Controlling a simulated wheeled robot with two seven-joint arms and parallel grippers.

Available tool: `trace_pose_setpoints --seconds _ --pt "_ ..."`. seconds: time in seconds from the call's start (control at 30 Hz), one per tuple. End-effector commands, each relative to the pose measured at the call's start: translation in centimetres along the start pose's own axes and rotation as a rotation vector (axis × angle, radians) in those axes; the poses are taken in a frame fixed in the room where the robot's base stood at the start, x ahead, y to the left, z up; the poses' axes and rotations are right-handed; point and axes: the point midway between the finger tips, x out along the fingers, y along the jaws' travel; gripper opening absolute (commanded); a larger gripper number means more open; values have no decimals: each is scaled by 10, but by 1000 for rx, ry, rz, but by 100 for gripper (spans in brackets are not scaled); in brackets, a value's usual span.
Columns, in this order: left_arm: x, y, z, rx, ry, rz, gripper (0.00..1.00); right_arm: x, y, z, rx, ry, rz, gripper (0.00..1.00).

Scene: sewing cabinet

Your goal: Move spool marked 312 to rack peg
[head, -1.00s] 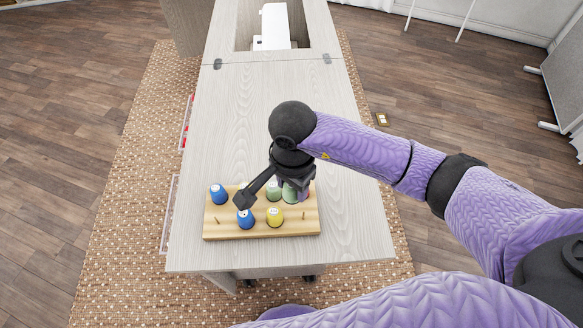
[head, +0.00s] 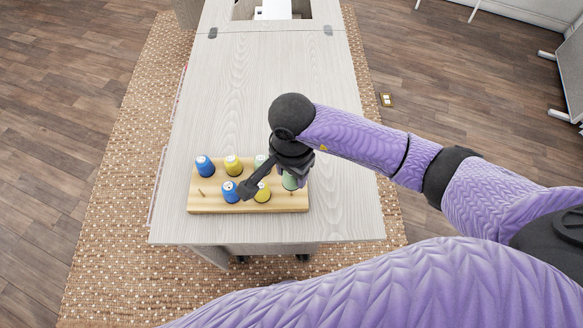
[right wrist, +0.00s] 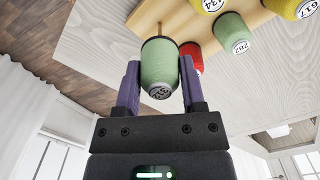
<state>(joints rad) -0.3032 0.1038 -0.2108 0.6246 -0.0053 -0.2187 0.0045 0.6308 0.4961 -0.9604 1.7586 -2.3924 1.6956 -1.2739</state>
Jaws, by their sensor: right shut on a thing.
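The green spool (right wrist: 159,66), whose label reads 312 as far as I can tell, is held between the purple fingers of my right gripper (right wrist: 160,80). In the head view the same spool (head: 289,182) hangs over the right end of the front row of the wooden rack (head: 218,206). A rack peg (right wrist: 160,29) shows between the spool's lower end and the board; I cannot tell whether its tip is inside the spool. In the head view this peg (head: 291,193) shows just below the spool. My left gripper is out of view.
The rack holds blue (head: 204,166), yellow (head: 233,165) and green (head: 261,160) spools. Blue (head: 230,191) and yellow (head: 263,193) ones stand in front. A red spool (right wrist: 190,57) is close beside the held one. A bare peg (head: 200,192) stands at left. The cabinet top (head: 245,90) behind is clear.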

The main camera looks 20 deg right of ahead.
Motion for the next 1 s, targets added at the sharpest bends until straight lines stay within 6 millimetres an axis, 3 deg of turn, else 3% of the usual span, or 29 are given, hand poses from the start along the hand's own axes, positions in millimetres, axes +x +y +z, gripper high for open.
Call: trace_pose_setpoints --seconds 0.23,0.63,1.0 --pt "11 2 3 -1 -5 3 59 12 0 0 0 0 1 0" --pt "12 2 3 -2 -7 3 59 14 0 0 0 0 1 0" --pt "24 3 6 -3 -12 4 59 27 0 0 0 -1 0 0"
